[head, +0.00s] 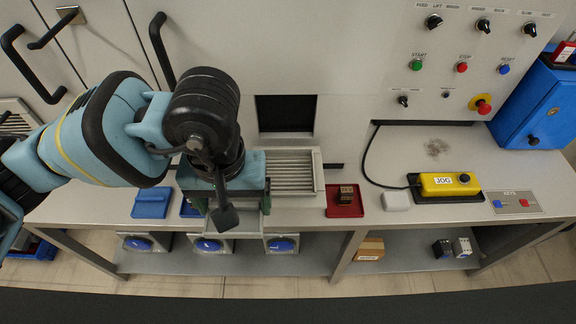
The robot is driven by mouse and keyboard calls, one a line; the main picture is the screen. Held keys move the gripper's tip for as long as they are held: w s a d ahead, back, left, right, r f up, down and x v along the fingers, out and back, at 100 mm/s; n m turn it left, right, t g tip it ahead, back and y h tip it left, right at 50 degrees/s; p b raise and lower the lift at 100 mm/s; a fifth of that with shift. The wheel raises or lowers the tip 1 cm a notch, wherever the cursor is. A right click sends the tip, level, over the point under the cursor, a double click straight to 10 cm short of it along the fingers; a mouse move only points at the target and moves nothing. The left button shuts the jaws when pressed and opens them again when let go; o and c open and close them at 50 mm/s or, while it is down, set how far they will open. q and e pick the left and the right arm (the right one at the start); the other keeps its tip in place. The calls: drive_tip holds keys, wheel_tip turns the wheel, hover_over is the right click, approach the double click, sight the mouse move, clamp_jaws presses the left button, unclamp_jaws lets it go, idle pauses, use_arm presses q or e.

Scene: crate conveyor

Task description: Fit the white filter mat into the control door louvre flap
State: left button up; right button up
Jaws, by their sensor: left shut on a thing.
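My left gripper (233,206) is over the bench, left of the louvre flap, pointing down. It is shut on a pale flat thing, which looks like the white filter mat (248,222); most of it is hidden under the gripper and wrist. The louvre flap (300,172) is a light grey slatted frame, below a dark rectangular opening (286,113) in the control door (345,60). The gripper's right side overlaps the flap's left edge in the picture; I cannot tell whether they touch. My right gripper is not in view.
Right of the flap are a red tray (346,209) with a brown block, a small white block (396,201), and a yellow JOG box (450,184) with a black cable. A blue pad (152,203) lies at left. A blue cabinet (537,105) stands far right.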

use_arm(q)
drive_tip(key=w+d, duration=0.2)
drive_tip(key=w, duration=0.2)
drive_tip(key=w+d+f, duration=0.1)
drive_tip(key=w+d, duration=0.2)
drive_tip(key=w, duration=0.1)
drive_tip(key=w+d+p, duration=0.1)
drive_tip(key=w+d, duration=0.2)
drive_tip(key=w, duration=0.2)
drive_tip(key=shift+d+f, duration=0.25)
drive_tip(key=shift+s+f, duration=0.1)
drive_tip(key=shift+f, duration=0.45)
wheel_tip(320, 180, down, 2)
drive_tip(key=shift+f, duration=0.15)
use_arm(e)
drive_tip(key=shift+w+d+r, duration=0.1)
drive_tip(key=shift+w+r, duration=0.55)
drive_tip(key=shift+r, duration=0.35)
use_arm(q)
drive_tip(key=shift+f, duration=0.15)
drive_tip(key=shift+f, duration=0.45)
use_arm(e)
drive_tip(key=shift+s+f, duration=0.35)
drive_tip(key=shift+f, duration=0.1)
use_arm(q)
drive_tip(key=shift+f, duration=0.1)
